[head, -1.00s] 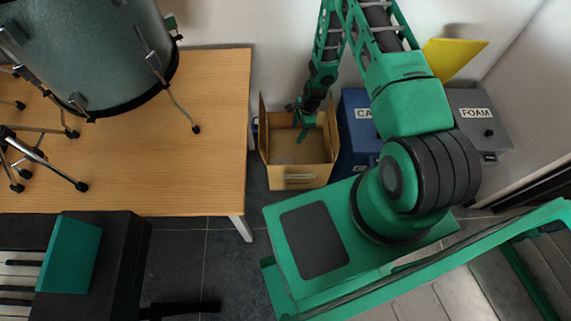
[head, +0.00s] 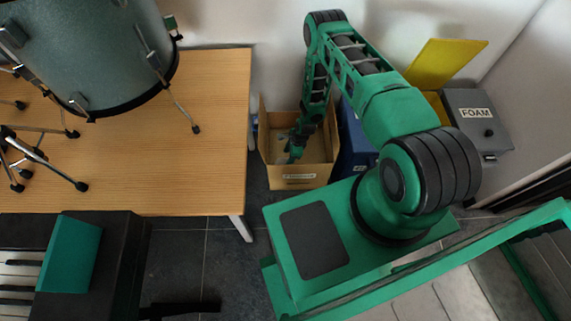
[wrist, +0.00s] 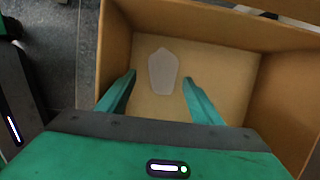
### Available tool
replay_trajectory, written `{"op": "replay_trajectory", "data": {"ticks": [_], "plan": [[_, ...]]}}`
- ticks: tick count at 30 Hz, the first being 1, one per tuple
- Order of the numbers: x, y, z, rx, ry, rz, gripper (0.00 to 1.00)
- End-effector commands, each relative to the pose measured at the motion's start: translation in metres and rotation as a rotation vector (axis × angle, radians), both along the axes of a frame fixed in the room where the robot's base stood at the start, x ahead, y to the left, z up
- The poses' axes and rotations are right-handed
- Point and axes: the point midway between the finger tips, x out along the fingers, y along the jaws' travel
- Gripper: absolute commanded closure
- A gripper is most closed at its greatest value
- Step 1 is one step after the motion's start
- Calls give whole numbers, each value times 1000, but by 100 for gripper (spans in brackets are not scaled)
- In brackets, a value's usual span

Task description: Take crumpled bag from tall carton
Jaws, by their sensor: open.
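The tall carton (head: 299,183) is an open brown cardboard box on the floor, right of the wooden table. In the wrist view I look down into the carton (wrist: 222,28). A pale, flat, greyish-white shape, which looks like the crumpled bag (wrist: 163,72), lies on its bottom near the far wall. My gripper (wrist: 158,85) is open, with two green fingers pointing down into the carton. The bag shows between and beyond the fingertips, and nothing is held. In the head view my gripper (head: 292,155) is inside the carton's opening, and the arm hides part of the inside.
A blue bin (head: 356,150) stands close to the carton's right side. A grey box labelled FOAM (head: 478,120) and a yellow lid (head: 446,62) are further right. The wooden table (head: 205,110) with a drum (head: 85,50) is at left. Dark floor tiles (head: 180,255) are clear in front.

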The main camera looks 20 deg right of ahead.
Motion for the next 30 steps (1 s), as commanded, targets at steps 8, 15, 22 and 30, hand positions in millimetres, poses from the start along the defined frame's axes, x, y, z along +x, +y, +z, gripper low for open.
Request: {"op": "replay_trajectory", "data": {"ticks": [8,15,22,30], "plan": [[5,5,-36,-1,0,3,41],[7,8,-47,-1,1,1,41],[7,8,-47,-1,1,1,57],[7,8,-46,-1,1,1,84]]}}
